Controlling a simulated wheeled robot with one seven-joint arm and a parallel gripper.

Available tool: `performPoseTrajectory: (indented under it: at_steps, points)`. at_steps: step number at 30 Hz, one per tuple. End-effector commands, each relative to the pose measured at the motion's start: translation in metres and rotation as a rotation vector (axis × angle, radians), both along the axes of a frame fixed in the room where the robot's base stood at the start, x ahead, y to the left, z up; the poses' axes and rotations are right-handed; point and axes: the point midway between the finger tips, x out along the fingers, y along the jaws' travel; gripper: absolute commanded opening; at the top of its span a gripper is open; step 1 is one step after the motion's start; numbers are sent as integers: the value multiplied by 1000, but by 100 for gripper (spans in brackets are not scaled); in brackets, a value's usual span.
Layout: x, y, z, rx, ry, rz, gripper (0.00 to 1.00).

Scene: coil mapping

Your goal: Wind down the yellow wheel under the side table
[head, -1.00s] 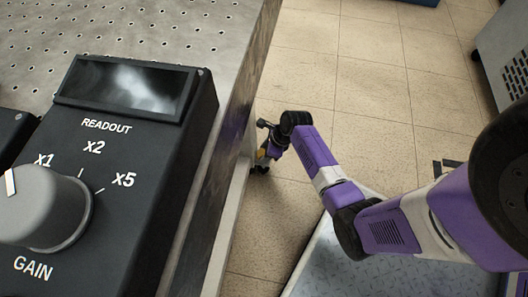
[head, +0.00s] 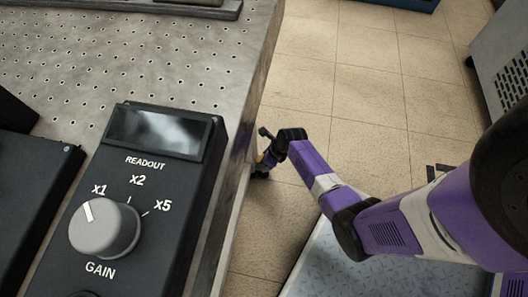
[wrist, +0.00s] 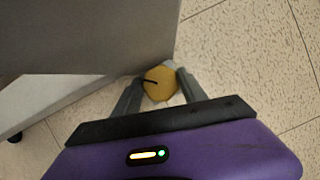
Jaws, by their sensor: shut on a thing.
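The yellow wheel (wrist: 159,84) shows in the wrist view at the lower corner of the side table (wrist: 80,38). It has a dark line on its top face. My gripper (wrist: 155,88) is shut on the wheel, with one grey finger on each side of it. In the head view a small bit of yellow shows at the table's right edge, beside the end of my arm. The rest of the wheel and the fingertips are hidden there by the table and the wrist.
A black readout box (head: 140,205) with a grey gain knob (head: 104,229) stands on the perforated tabletop (head: 190,60). Tiled floor (head: 350,80) lies open to the right. A grey vented cabinet (head: 505,60) stands at the far right.

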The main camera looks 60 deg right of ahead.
Motion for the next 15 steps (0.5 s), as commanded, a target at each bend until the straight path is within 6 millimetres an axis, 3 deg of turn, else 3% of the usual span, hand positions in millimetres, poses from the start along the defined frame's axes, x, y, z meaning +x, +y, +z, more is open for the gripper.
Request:
performPoseTrajectory:
  at_steps: [3, 4, 7, 15]
  points:
    - [0, 0, 0, 1, 0, -1, 9]
    - [0, 0, 0, 2, 0, 0, 52]
    - [0, 0, 0, 1, 0, 0, 71]
    - [0, 0, 0, 1, 0, 0, 71]
